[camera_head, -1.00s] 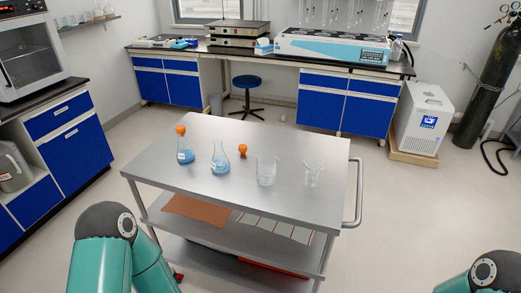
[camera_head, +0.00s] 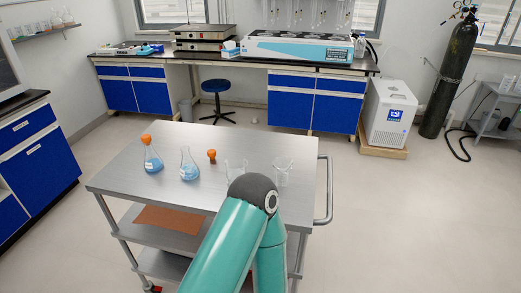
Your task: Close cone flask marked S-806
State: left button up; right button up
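Two conical flasks with blue liquid stand upright on the steel cart top (camera_head: 125,178). The left flask (camera_head: 153,162) has an orange stopper (camera_head: 146,139) in its neck. The flask to its right (camera_head: 188,168) has an open neck. Its label is too small to read, so I cannot tell which is S-806. A loose orange stopper (camera_head: 212,156) sits on the cart just right of the open flask. One of my teal arms rises at the bottom centre in front of the cart. Neither gripper is in view.
Two clear glass vessels stand right of the loose stopper: a beaker (camera_head: 236,166), partly behind my arm, and a smaller one (camera_head: 282,172). The cart has a push handle (camera_head: 325,190) on its right. Open floor lies to the right.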

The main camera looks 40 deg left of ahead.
aim_at(189, 170)
jog(key=u, duration=0.5)
jog(key=i, duration=0.15)
jog(key=z, duration=1.95)
jog(key=k, duration=0.5)
jog(key=z, duration=1.3)
jog(key=i, duration=0.1)
jog(key=u, duration=2.45)
jog(key=k, duration=0.35)
jog(key=z, duration=0.3)
jog(key=i, duration=0.1)
jog(key=u, duration=1.3)
